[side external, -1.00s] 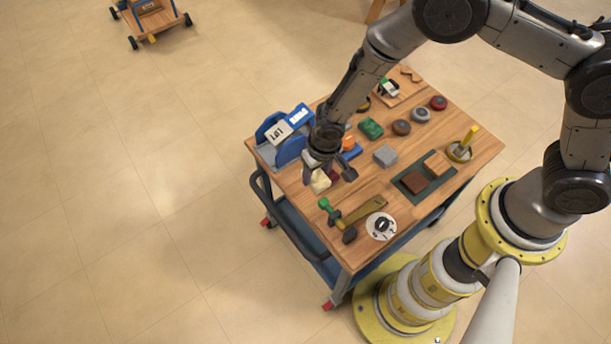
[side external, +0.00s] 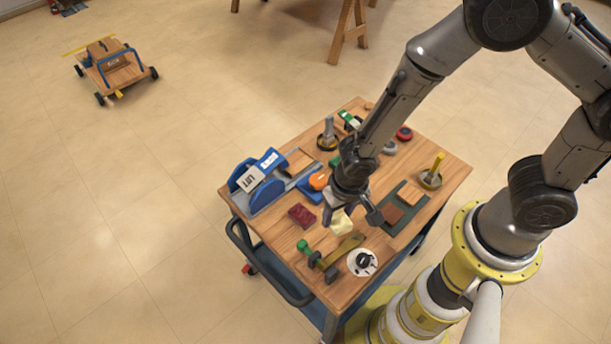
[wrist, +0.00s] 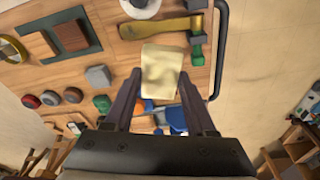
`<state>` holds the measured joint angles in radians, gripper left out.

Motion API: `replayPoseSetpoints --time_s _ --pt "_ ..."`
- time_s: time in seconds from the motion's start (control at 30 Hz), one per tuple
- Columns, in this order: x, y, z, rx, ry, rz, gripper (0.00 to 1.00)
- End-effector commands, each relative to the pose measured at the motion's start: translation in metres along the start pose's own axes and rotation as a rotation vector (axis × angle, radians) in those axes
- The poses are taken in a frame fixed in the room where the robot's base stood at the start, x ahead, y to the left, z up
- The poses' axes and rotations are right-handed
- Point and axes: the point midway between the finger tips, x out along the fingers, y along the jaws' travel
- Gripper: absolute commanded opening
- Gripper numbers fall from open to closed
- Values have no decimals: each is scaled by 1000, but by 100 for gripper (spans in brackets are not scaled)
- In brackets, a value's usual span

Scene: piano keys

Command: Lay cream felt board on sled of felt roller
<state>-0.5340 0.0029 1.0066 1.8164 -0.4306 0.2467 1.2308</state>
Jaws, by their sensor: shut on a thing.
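The cream felt board (side external: 341,221) is a small pale slab between the fingers of my gripper (side external: 350,212). In the wrist view my gripper (wrist: 161,80) is shut on the cream felt board (wrist: 162,65), one dark finger at each side. The board seems to be just above the wooden table top; the exact gap cannot be told. A blue device (side external: 266,197) with a "LIFT" label and a pale rail stands at the table's left corner, left of my gripper. It may be the felt roller; I cannot make out its sled clearly.
A dark red block (side external: 301,215) lies left of the board, and an orange round part (side external: 318,181) behind it. A green-headed tool (side external: 304,246), a brass wedge (side external: 345,248) and a white dial (side external: 362,263) lie in front. A dark tray (side external: 411,214) lies to the right.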

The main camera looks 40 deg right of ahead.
Motion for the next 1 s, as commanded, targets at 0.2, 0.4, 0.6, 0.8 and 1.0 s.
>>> replayPoseSetpoints --time_s 0.2,0.4,0.6,0.8,1.0 --pt "-16 5 -51 524 7 65 0" --pt "-18 29 -108 976 14 128 0" --pt "-11 59 -149 1210 16 162 0" --pt "0 80 -164 1273 10 178 0" --pt "15 76 -185 1278 8 181 0"
